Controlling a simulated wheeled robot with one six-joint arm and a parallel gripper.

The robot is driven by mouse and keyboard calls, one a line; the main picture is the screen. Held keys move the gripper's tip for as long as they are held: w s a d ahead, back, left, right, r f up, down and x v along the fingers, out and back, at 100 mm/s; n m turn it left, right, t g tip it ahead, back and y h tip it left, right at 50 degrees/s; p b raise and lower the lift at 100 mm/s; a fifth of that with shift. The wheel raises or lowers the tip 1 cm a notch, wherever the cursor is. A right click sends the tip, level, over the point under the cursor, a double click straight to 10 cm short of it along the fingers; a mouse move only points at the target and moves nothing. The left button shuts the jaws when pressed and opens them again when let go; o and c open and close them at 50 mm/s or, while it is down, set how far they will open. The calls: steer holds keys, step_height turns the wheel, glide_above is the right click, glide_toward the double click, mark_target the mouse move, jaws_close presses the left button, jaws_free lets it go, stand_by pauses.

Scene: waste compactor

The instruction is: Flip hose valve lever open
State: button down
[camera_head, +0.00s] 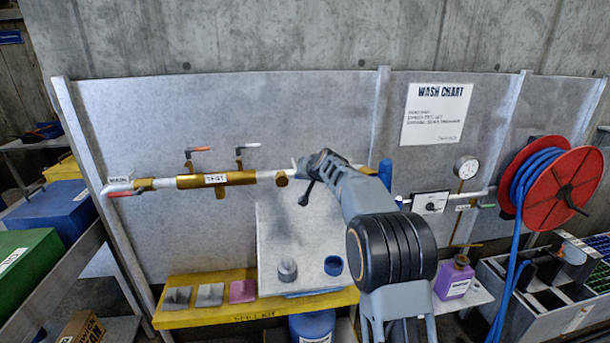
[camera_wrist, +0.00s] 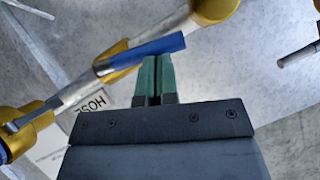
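In the wrist view, the lever (camera_wrist: 145,53) has a blue sleeve on a flat metal bar that runs down left to a brass valve body (camera_wrist: 12,135). A white label (camera_wrist: 92,105) reading HOSE is behind it, partly covered. My gripper (camera_wrist: 156,62) has green fingertips pressed together with nothing seen between them. The tips are at the lower edge of the blue sleeve; I cannot tell if they touch it. In the head view, my arm covers much of the pipe near the hose valve, and an upright blue piece (camera_head: 385,174) shows beside it.
The brass pipe (camera_head: 216,180) carries two small levers, one orange-tipped (camera_head: 199,149) and one white-tipped (camera_head: 248,145). A gauge (camera_head: 466,168) and red hose reel (camera_head: 563,188) are at right. A yellow bench (camera_head: 205,316) with several items stands below.

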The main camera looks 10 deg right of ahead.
steer(key=shift+a+f+b, duration=0.4)
steer(key=shift+f+b, duration=0.15)
stand_by(0.4)
steer(key=s+r, duration=0.9)
steer(key=s+f+g, duration=0.3)
steer(key=s+f, duration=0.2)
steer(key=f, duration=0.4)
steer(key=s+a+f+n+g, duration=0.1)
steer(key=s+f, duration=0.2)
steer(key=s, duration=0.6)
steer(key=s+f+n+g+h, duration=0.1)
steer(key=s+f+g, duration=0.1)
steer(key=s, duration=0.8)
steer(key=s+a+f+n+g, duration=0.1)
steer(key=s+f, duration=0.4)
steer(key=s, duration=0.4)
steer(key=shift+s+a+h, duration=0.2)
steer(key=shift+a+h, duration=0.1)
steer(key=shift+h, duration=0.1)
